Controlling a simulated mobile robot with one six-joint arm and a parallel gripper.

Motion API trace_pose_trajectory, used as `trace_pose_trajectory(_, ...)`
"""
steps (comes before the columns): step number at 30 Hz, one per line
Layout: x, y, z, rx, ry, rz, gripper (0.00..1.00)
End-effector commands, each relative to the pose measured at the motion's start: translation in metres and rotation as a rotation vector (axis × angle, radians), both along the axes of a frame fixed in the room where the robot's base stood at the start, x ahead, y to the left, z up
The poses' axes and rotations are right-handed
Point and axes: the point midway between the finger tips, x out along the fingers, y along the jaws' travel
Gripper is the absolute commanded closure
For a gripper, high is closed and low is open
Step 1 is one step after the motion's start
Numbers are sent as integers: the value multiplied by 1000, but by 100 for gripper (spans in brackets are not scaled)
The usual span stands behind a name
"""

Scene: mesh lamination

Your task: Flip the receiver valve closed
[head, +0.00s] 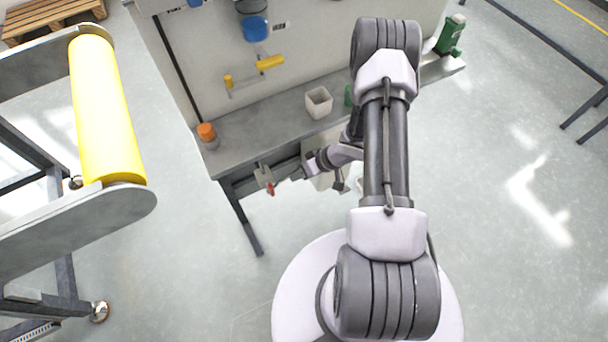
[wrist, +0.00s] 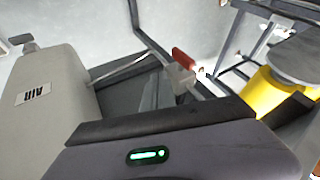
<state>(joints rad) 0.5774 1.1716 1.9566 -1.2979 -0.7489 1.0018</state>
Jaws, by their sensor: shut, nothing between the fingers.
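The receiver valve (head: 263,176) has a red lever and sits at the front edge under the workbench in the head view. Its red lever (wrist: 184,58) shows in the wrist view on a pale valve body, just beyond the dark gripper housing. The grey-white air receiver (wrist: 45,105), marked AIR, is at the left in the wrist view, with a thin pipe running toward the valve. My gripper (head: 297,175) is shut and empty, a short way right of the valve in the head view. I cannot tell whether it touches the valve. My arm hides part of the receiver.
A stand with a yellow roller (head: 105,110) is at the left. A bench leg (head: 247,226) is near the valve. The floor in front is clear.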

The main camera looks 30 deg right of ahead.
Motion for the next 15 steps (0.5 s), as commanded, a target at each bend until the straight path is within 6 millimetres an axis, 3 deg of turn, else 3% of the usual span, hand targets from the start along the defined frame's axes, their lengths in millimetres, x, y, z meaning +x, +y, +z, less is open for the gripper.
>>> trace_pose_trajectory(1,4,5,-14,0,-1,3,100)
trace_pose_trajectory(4,11,15,-30,0,1,3,100)
trace_pose_trajectory(9,12,42,-27,0,0,2,100)
trace_pose_trajectory(15,11,54,-24,0,0,1,100)
